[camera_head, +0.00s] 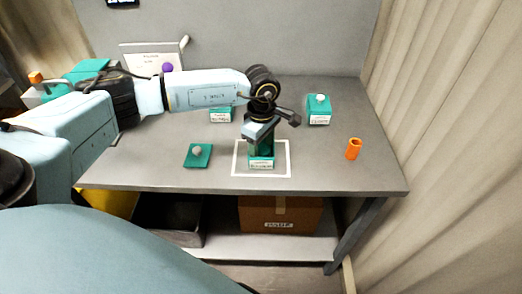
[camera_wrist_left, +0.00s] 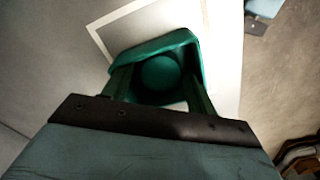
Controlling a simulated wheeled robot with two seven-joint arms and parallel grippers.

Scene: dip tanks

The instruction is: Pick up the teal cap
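The teal cap (camera_head: 198,155) is a flat square plate with a grey knob on top. It lies on the table left of the white square outline. My left gripper (camera_head: 262,143) points down over an open teal tank (camera_head: 261,163) standing inside that outline, to the right of the cap. In the left wrist view the gripper (camera_wrist_left: 160,85) has its fingers apart and reaching into the mouth of the tank (camera_wrist_left: 152,47). A round green shape (camera_wrist_left: 160,73) shows between them, deeper in the tank. My right gripper is not in view.
A tank with a knobbed lid (camera_head: 319,109) stands at the back right. Another tank (camera_head: 220,115) is partly behind my left arm. An orange cylinder (camera_head: 353,149) stands near the right edge. A purple ball (camera_head: 168,67) is at the back. The table (camera_head: 140,160) is clear around the cap.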

